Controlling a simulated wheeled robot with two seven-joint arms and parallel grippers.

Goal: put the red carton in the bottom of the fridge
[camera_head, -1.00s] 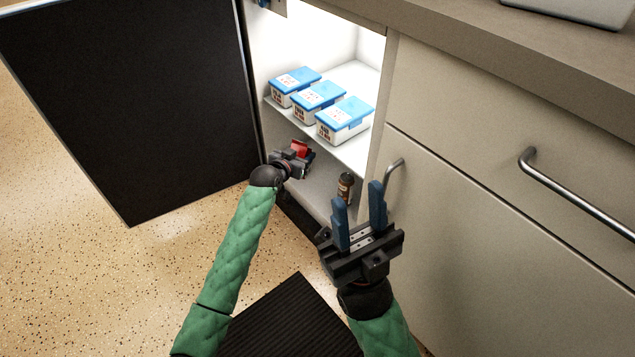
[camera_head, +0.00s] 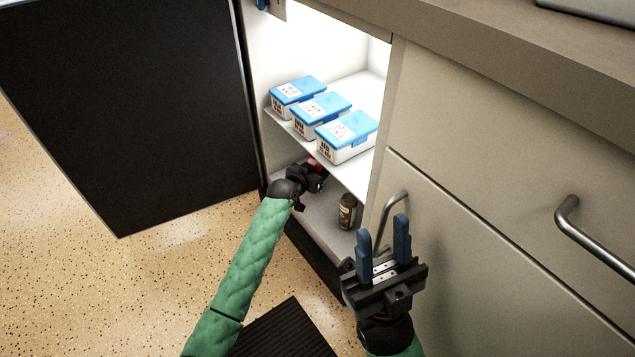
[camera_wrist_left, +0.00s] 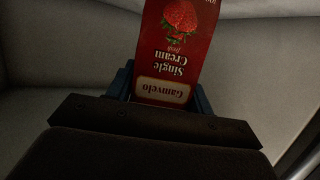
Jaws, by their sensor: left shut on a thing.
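The red carton (camera_wrist_left: 172,50) fills the middle of the left wrist view, with a strawberry picture and "Single Cream" lettering upside down there. My left gripper (camera_head: 314,170) is shut on it, with a blue finger on each side. In the head view only a small red part of the carton (camera_head: 316,162) shows; the gripper hides the rest. The gripper is inside the open fridge (camera_head: 325,215), in the bottom compartment under the shelf. Whether the carton touches the fridge floor cannot be told. My right gripper (camera_head: 384,240) is open and empty, in front of the cabinet.
Several blue-lidded boxes stand on the fridge shelf (camera_head: 350,177). A brown bottle (camera_head: 347,211) stands on the bottom, right of my left gripper. The black door (camera_head: 130,110) is open to the left. A metal handle (camera_head: 388,215) is behind my right gripper.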

